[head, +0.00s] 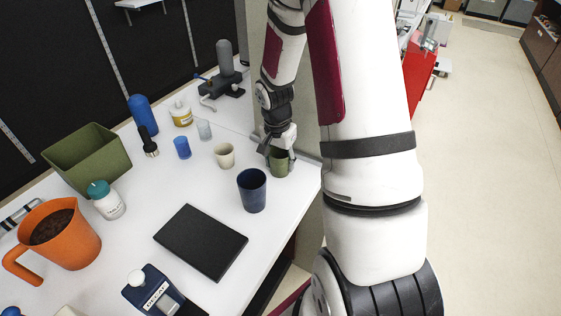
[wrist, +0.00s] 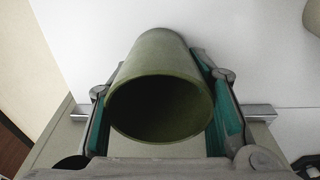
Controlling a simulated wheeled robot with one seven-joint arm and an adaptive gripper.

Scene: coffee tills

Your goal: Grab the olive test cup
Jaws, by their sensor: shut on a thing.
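The olive cup (head: 279,164) is at the right edge of the white table in the head view. In the wrist view the olive cup (wrist: 160,85) fills the middle, its open mouth facing the camera. My gripper (head: 279,152) is shut on the olive cup, with one finger on each side of its wall. In the wrist view the green pads of my gripper (wrist: 161,110) press against both sides of the cup. I cannot tell whether the cup's base touches the table.
A dark blue cup (head: 252,191) and a cream cup (head: 225,155) stand close to the left. A blue cup (head: 182,147) and a pale grey cup (head: 204,130) are further back. A black mat (head: 201,241) lies in front. An orange jug (head: 62,236) and green bin (head: 88,160) stand at left.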

